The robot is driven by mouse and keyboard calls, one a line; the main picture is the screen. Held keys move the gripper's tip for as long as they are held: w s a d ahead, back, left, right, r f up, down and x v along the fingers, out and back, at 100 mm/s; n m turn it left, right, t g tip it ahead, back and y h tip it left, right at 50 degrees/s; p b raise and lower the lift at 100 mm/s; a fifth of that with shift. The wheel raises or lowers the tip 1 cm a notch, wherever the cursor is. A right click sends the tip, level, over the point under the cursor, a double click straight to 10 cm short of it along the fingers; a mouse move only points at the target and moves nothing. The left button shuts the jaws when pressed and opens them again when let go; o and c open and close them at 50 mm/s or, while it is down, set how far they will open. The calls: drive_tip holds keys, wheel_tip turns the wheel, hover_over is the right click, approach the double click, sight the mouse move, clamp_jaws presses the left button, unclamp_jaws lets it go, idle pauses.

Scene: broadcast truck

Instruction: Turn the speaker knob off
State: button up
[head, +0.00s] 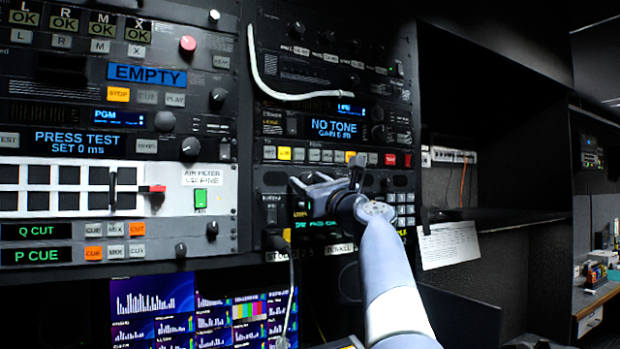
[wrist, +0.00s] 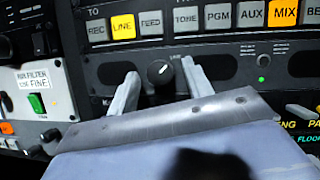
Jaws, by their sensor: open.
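The black round knob (wrist: 160,73) sits on a dark panel between two dark oval openings in the wrist view. I take it for the speaker knob; the lettering near it is too small to read surely. A white pointer mark on it points up and slightly right. My gripper (wrist: 161,88) is open, with one pale finger on each side of the knob. I cannot tell whether either finger touches it. In the head view my gripper (head: 325,178) is at the panel under the button row, and it hides the knob.
A row of buttons (wrist: 187,18) with LINE and MIX lit runs just above the knob. A number keypad (head: 404,210) lies right of my gripper. A white cable (head: 285,90) hangs above, and a monitor (head: 200,312) stands below.

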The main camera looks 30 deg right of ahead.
drive_tip(key=shift+c, duration=0.2)
drive_tip(key=c, duration=0.9)
drive_tip(key=shift+c, duration=0.2)
